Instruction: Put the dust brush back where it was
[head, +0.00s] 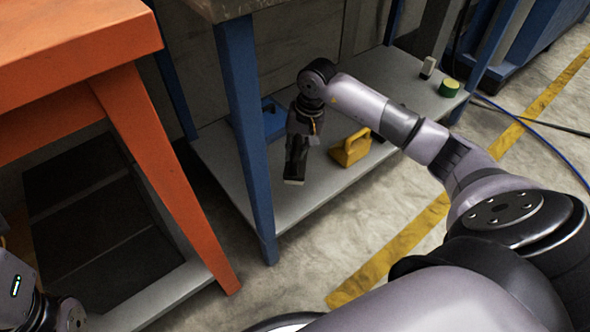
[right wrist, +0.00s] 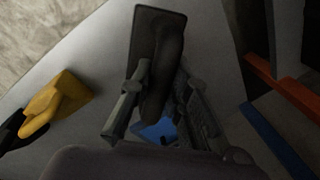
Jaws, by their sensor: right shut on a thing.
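My right gripper (head: 303,130) reaches down over the grey lower shelf of the blue-legged bench. It is shut on the dust brush (head: 296,165), a dark piece with a pale strip along its lower edge. In the right wrist view my right gripper (right wrist: 155,100) has its fingers on both sides of the dark brush (right wrist: 158,35), whose flat end points away from the wrist. I cannot tell whether the brush touches the shelf (head: 315,190). Part of my left arm shows at the lower left of the head view, but its fingers are out of view.
On the shelf, a yellow object (head: 351,150) stands right of the brush and a blue object (head: 272,118) behind it. A green-and-yellow cylinder (head: 449,87) and a pale block (head: 428,67) stand farther right. A blue leg (head: 246,130) and an orange table (head: 70,60) lie left.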

